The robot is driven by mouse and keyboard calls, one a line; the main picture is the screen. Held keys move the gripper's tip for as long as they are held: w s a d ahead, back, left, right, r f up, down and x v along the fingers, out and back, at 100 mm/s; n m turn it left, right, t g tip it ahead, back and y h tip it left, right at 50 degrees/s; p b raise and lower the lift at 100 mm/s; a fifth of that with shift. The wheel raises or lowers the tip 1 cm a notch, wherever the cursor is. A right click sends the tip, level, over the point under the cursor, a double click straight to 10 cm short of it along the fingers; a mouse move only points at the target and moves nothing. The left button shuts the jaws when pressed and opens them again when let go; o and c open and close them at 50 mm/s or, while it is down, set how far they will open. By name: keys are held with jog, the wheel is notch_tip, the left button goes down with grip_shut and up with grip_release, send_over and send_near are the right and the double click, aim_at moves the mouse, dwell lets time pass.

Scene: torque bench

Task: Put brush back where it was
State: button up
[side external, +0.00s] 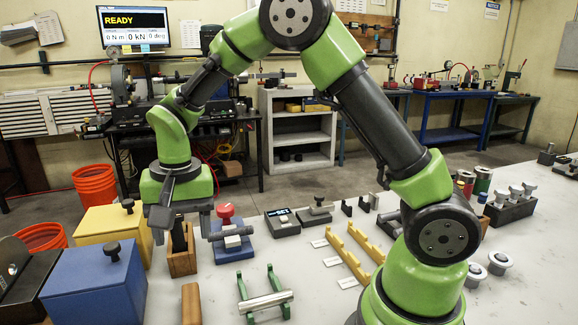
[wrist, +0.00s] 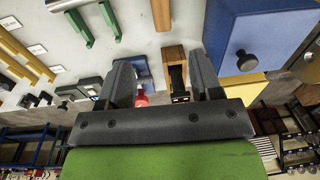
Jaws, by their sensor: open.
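A wooden holder (side external: 181,262) stands on the bench between the blue box and the red-knobbed fixture. A dark upright piece (side external: 178,236), which looks like the brush, stands in it. In the wrist view the holder (wrist: 174,54) and the dark piece (wrist: 178,78) show between the fingers, closer to the right one. My gripper (side external: 183,222) is open above the holder, its fingers apart on either side of the dark piece. In the wrist view my gripper (wrist: 160,68) shows nothing clamped. Whether a finger touches the dark piece cannot be told.
A blue box (side external: 92,290) and a yellow box (side external: 105,232), both knobbed, stand left of the holder. The red-knobbed fixture (side external: 232,248) is close on the right. A wooden block (side external: 191,303) and a green cradle with a rod (side external: 265,301) lie in front.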

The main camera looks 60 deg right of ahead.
jog(key=s+d+r+n+t+y, duration=0.1)
jog(key=s+d+r+n+t, duration=0.15)
jog(key=s+r, duration=0.8)
jog(key=s+r+n+t, duration=0.2)
jog(key=s+r+t, duration=0.1)
jog(key=s, duration=0.6)
jog(key=shift+d+t+y, duration=0.2)
jog(key=shift+t+y, duration=0.1)
jog(key=shift+t, duration=0.15)
jog(key=shift+r, duration=0.1)
